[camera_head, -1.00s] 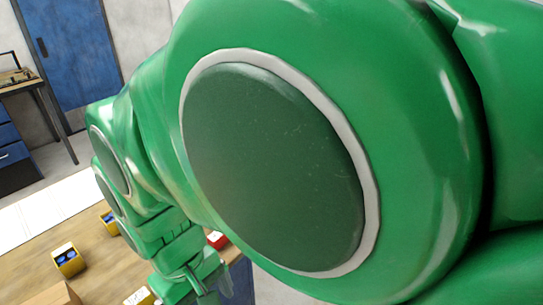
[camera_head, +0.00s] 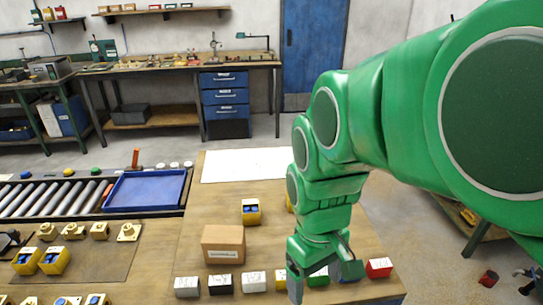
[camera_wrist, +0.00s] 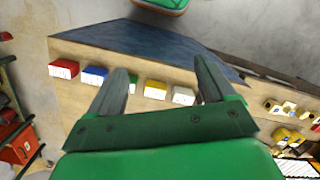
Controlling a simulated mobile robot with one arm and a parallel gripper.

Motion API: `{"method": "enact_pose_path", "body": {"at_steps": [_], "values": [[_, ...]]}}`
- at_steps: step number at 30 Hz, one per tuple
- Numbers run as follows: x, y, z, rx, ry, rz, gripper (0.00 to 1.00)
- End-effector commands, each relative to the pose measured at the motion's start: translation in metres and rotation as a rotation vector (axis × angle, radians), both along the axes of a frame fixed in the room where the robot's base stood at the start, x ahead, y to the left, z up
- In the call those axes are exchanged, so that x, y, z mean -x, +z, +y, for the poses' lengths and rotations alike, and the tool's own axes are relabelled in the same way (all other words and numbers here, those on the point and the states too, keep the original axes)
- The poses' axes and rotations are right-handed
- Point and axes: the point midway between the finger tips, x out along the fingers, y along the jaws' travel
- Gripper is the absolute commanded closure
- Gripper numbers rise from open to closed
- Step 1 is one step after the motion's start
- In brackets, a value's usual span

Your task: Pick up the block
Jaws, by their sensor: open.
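A row of small blocks stands along the table's near edge: grey-white (camera_head: 187,287), black (camera_head: 220,284), white (camera_head: 254,282), yellow (camera_head: 280,282), green (camera_head: 318,278), blue (camera_head: 351,271) and red (camera_head: 379,267). My gripper (camera_head: 323,277) is open above the right part of this row, partly hiding the yellow, green and blue blocks. In the wrist view, my open gripper (camera_wrist: 162,72) has green (camera_wrist: 132,84), yellow (camera_wrist: 155,89) and white (camera_wrist: 183,95) blocks showing between its fingers. Blue (camera_wrist: 95,75) and red (camera_wrist: 63,69) blocks lie left of them. Nothing is held.
A cardboard box (camera_head: 223,244) stands behind the row, with a yellow bin (camera_head: 251,211) beyond it. A blue tray (camera_head: 146,189) lies on the roller conveyor (camera_head: 50,198) at left. A white sheet (camera_head: 246,165) covers the table's far end.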

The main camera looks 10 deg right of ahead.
Motion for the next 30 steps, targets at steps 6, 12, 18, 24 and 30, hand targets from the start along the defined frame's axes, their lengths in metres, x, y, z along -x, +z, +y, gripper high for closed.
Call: {"method": "enact_pose_path", "body": {"at_steps": [6,12,18,24,30], "values": [[-0.047,-0.002,0.037,-0.028,0.289,-0.003,0.17],[-0.086,-0.007,0.076,-0.053,0.55,-0.009,0.17],[-0.119,-0.015,0.122,-0.076,0.811,-0.016,0.17],[-0.147,-0.027,0.174,-0.098,1.07,-0.021,0.17],[-0.167,-0.044,0.23,-0.117,1.33,-0.024,0.17]]}}
